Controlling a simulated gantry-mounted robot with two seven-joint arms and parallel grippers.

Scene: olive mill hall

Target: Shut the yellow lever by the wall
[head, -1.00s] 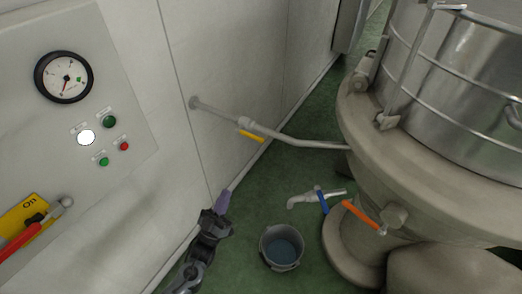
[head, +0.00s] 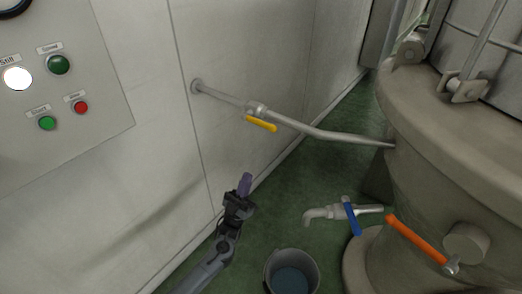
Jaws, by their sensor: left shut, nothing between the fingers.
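The yellow lever (head: 261,124) sits on a valve in a grey pipe (head: 225,96) that runs from the wall to the big vessel. The lever lies roughly along the pipe, just below it. My left gripper (head: 244,184) is shut and empty, with purple fingertips pointing up. In the picture it is below the lever, with a clear gap between them. My right gripper is not in view.
A tap with a blue handle (head: 351,216) and an orange handle (head: 421,243) are on the vessel (head: 440,120) at right. A bucket (head: 291,272) stands on the green floor below. A button panel (head: 100,119) is on the left.

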